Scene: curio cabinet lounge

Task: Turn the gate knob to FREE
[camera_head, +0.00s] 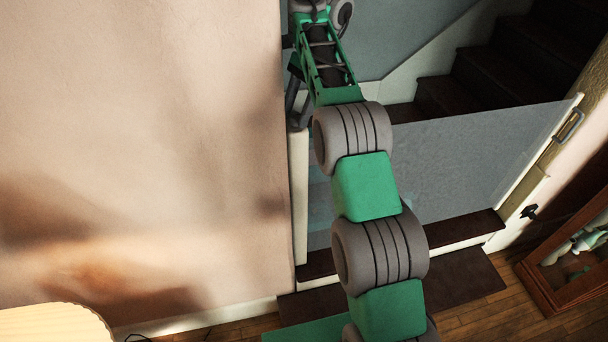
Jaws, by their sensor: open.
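A grey mesh gate (470,155) is stretched across the foot of a staircase. Its white left post (299,200) stands at the wall's edge, and its right bar (540,155) carries a grey handle (570,126). My gripper (297,105) is at the top of the left post, partly hidden behind my arm. Its dark fingers point down and are open; I cannot tell whether they touch anything. I cannot make out the knob or any FREE marking there. A small black fitting (530,211) sits low on the white panel at the right.
A beige wall (140,130) fills the left. Dark stairs (500,70) rise behind the gate. A wooden glass cabinet (545,290) with pale figures stands at lower right. A cream rounded tabletop (50,325) is at lower left. A dark mat (465,275) lies before the gate.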

